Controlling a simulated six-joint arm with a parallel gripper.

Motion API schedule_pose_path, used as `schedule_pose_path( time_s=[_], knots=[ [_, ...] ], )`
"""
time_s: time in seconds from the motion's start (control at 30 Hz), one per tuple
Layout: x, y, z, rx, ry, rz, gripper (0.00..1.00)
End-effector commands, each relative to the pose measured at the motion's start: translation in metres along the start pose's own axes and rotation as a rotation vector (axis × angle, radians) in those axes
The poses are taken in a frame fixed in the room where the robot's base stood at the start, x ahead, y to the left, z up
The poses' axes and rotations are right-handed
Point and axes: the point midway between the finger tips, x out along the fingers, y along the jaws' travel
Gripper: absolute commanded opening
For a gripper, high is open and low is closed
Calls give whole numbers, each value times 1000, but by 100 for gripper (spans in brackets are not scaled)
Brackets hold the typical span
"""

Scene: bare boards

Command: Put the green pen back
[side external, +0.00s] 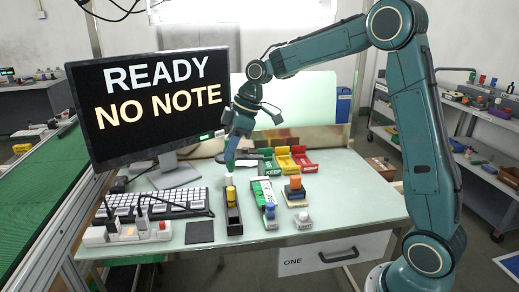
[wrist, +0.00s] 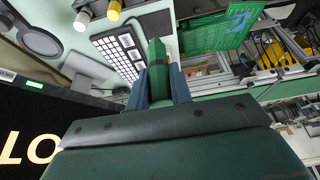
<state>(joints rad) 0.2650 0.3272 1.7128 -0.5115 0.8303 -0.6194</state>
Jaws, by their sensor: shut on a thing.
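The green pen (wrist: 157,60) is held between the two dark blue fingers of my gripper (wrist: 158,88) in the wrist view, its end pointing away from the wrist. In the side view my gripper (side external: 232,148) hangs above the table, beside the monitor's right edge; the pen is hard to tell from the fingers there. A long black holder (side external: 234,217) stands below on the table, with a yellow piece (side external: 231,192) and a white piece (side external: 228,177) standing in it. The yellow piece (wrist: 113,10) and white piece (wrist: 82,20) also show at the wrist view's top left.
A monitor (side external: 150,105) reading "READY NO NOTE" and a keyboard (side external: 155,203) are at left. Green, yellow and red trays (side external: 283,160) stand behind. Stamps (side external: 295,187) and a green-white box (side external: 263,192) lie right of the holder. A dark pad (side external: 199,232) lies in front.

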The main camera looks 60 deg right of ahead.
Motion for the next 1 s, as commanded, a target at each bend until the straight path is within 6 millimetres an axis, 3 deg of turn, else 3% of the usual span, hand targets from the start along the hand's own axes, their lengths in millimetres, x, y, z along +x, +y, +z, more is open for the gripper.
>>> schedule_pose_path(
  time_s=[0.27, 1.0],
  knots=[
    [18, 0, 8, 2, -1, -3, 0],
    [137, 0, 57, -1, -2, -2, 0]
  ],
)
